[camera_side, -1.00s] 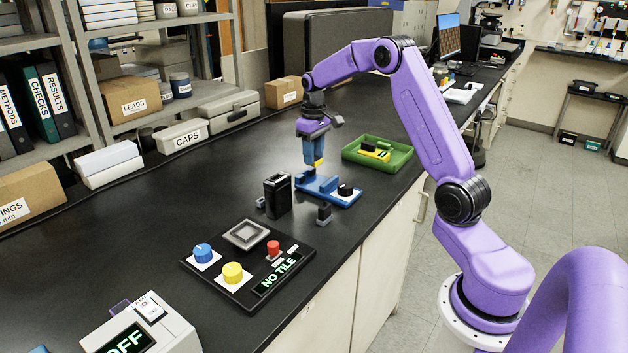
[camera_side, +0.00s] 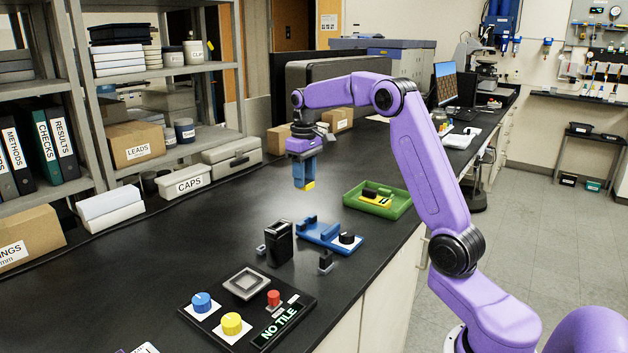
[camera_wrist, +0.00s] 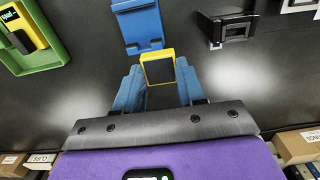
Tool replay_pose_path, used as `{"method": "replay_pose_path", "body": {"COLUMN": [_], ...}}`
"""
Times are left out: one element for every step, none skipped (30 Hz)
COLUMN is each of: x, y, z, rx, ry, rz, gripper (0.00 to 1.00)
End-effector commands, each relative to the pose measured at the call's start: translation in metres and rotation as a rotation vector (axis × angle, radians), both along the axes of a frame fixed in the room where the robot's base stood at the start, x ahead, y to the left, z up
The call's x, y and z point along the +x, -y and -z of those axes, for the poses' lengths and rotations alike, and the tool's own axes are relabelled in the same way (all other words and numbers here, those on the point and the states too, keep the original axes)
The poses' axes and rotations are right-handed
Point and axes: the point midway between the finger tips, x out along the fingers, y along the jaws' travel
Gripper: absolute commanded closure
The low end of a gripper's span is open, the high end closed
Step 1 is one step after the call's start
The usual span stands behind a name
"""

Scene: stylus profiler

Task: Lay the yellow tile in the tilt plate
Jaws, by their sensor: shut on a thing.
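My gripper (camera_side: 305,181) is shut on the yellow tile (camera_side: 309,186) and holds it in the air above the black bench. In the wrist view the tile (camera_wrist: 158,69) shows a yellow rim and a dark face between the blue fingers (camera_wrist: 157,88). A grey square plate with a raised rim, which looks like the tilt plate (camera_side: 247,281), sits empty on a black panel (camera_side: 215,320), nearer the side camera than my gripper. The panel's display (camera_side: 278,325) reads "NO TILE".
Below my gripper stands a blue fixture (camera_side: 318,230) with a black knob. A black upright block (camera_side: 279,243) stands between it and the panel. A green tray (camera_side: 390,205) lies behind. The panel carries blue (camera_side: 202,301), yellow (camera_side: 231,322) and red (camera_side: 273,297) knobs.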

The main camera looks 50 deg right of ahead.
Motion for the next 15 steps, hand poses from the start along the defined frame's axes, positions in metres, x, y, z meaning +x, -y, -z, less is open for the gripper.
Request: {"method": "replay_pose_path", "body": {"x": [0.001,0.002,0.003,0.003,0.004,0.004,0.004,0.003,0.002,0.001,-0.001,-0.003,-0.006,-0.008,-0.012], "y": [-0.013,-0.022,-0.033,-0.041,-0.051,-0.064,-0.076,-0.086,-0.103,-0.116,-0.128,-0.145,-0.158,-0.169,-0.184], "z": [0.000,0.000,0.000,0.000,-0.001,-0.001,-0.001,-0.001,-0.001,-0.001,-0.001,-0.001,-0.001,-0.001,-0.001], "rx": [0.000,0.000,0.000,0.000,0.000,0.000,0.000,0.000,0.000,0.000,0.000,-0.001,-0.001,-0.001,-0.001], "ry": [0.000,0.000,0.001,0.001,0.001,0.000,0.000,0.000,0.000,0.001,0.001,0.001,0.000,0.000,0.001], "rz": [-0.005,-0.006,-0.007,-0.007,-0.009,-0.008,-0.009,-0.009,-0.010,-0.011,-0.011,-0.011,-0.010,-0.010,-0.009], "gripper": [1.00,1.00,1.00,1.00,1.00,1.00,1.00,1.00,1.00,1.00,1.00,1.00,1.00,1.00,1.00]}}
